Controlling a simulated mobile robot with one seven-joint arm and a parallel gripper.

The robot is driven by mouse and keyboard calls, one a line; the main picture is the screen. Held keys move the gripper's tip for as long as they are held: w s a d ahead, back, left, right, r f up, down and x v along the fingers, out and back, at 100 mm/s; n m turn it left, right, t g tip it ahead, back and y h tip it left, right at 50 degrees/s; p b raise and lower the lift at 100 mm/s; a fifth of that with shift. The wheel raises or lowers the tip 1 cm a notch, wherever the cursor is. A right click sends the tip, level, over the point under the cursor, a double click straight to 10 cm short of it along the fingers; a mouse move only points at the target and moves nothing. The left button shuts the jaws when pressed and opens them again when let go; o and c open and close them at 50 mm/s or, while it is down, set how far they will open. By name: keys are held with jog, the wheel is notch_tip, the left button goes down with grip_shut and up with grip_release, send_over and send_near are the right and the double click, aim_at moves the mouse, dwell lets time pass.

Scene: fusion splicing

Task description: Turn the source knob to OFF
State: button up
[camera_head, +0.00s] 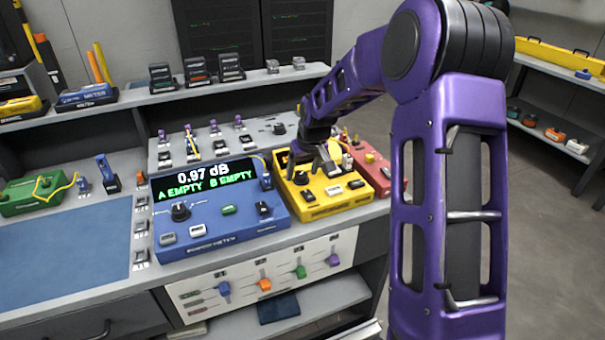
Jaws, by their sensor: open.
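My gripper (323,164) reaches down over the yellow box (322,206) from the right, and its jaws are open. The yellow box has several small grey and black controls on its top. A small dark knob-like part (301,178) shows just below and left of my gripper; I cannot tell for sure that it is the source knob, nor read its setting. My gripper and arm hide the back part of the yellow box. I cannot tell whether the fingers touch anything.
Left of it stands a blue meter (247,231) with a black knob (180,211); its display (205,180) reads "0.97 dB", "A EMPTY", "B EMPTY". A red box (376,172) is close on the right. A green device (32,197) and blue mat (60,262) lie farther left.

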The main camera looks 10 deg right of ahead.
jog(key=shift+w+f, duration=0.1)
jog(key=shift+f, duration=0.15)
grip_shut()
